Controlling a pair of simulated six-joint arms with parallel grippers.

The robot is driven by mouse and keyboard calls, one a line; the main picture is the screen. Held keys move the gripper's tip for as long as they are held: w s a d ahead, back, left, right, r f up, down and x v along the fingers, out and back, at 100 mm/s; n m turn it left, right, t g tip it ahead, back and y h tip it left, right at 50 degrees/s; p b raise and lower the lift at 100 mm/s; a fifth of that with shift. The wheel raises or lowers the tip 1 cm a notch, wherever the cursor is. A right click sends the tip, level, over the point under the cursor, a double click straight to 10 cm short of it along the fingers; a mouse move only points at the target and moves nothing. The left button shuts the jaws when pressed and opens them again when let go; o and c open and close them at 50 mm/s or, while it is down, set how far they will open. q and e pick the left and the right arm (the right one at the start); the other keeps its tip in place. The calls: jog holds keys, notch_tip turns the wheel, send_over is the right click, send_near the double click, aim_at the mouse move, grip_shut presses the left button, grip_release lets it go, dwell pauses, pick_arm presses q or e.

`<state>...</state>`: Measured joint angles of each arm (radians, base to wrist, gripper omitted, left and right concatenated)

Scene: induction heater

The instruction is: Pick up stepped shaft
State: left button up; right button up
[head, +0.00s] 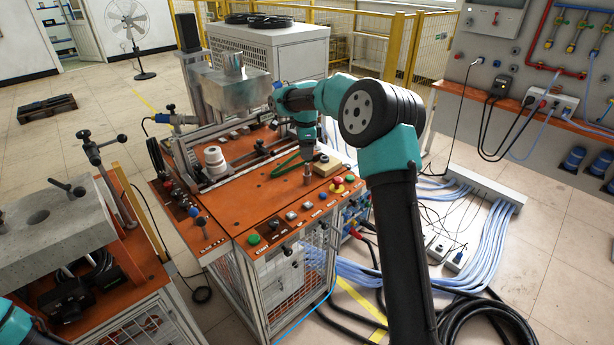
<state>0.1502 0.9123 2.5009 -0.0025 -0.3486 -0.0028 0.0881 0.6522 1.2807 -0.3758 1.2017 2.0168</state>
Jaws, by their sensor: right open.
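A small metallic upright piece, which looks like the stepped shaft (308,174), stands on the orange worktop (262,190) near its right side. My right gripper (307,154) points down just above it, in line with its top. The gripper is open; its fingers are small and dark here, and I cannot tell whether they touch the shaft. My left gripper is out of view; only a teal part of my left arm shows at the bottom left corner.
A white stepped cylinder (214,161) stands left on the worktop. A yellowish block (326,165) and a red emergency button (337,186) sit close right of the shaft. A green looped strip (286,165) lies beside it. A metal box (231,90) rises behind.

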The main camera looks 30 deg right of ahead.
aim_at(307, 164)
jog(key=shift+f, duration=1.8)
jog(key=shift+f, duration=0.1)
jog(key=shift+w+d+f, duration=0.1)
jog(key=shift+d+f, duration=0.05)
jog(key=shift+f, duration=0.7)
jog(key=shift+w+d+f, duration=0.1)
jog(key=shift+d+f, duration=0.05)
jog(key=shift+f, duration=0.65)
jog(key=shift+w+d+f, duration=0.1)
jog(key=shift+d+f, duration=0.05)
jog(key=shift+f, duration=0.7)
jog(key=shift+c, duration=0.5)
grip_shut()
jog(key=shift+r, duration=0.2)
